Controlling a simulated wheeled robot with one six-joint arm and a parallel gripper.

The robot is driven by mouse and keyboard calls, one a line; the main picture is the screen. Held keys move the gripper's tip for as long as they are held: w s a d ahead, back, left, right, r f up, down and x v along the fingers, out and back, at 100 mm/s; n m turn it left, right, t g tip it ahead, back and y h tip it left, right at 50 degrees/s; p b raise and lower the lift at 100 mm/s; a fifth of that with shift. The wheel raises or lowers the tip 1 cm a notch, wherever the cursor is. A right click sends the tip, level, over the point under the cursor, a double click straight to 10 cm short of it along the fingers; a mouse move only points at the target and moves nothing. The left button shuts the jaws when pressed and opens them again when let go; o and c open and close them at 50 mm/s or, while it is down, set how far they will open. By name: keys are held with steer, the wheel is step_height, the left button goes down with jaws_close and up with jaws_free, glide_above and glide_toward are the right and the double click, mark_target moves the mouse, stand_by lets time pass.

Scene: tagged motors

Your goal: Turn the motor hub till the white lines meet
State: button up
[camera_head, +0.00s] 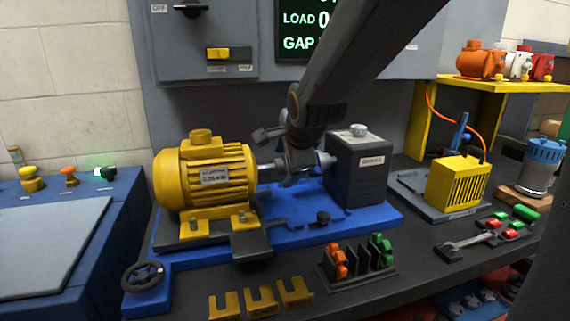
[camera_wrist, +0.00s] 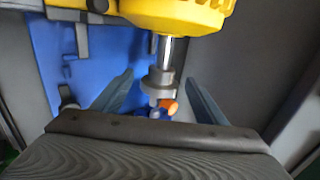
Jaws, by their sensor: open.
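The yellow motor (camera_head: 205,178) sits on a blue base (camera_head: 290,215), facing a dark grey box (camera_head: 358,170). My gripper (camera_head: 292,165) is at the shaft line between them and hides most of the coupling there. In the wrist view the motor (camera_wrist: 180,12) is at the top, its silver shaft (camera_wrist: 166,50) leading to the grey motor hub (camera_wrist: 159,82). My gripper (camera_wrist: 159,78) is open, one finger on each side of the hub, with gaps visible. A small orange part (camera_wrist: 168,105) shows just below the hub. I cannot make out the white lines.
A black handwheel (camera_head: 142,276) is at the base's front left. Yellow forked shims (camera_head: 260,300) and a rack of orange and green pieces (camera_head: 357,262) stand in front. A yellow caged unit (camera_head: 458,182) and a wrench (camera_head: 470,240) lie to the right.

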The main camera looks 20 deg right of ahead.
steer(key=v, duration=0.8)
steer(key=shift+f, duration=0.1)
stand_by(0.3)
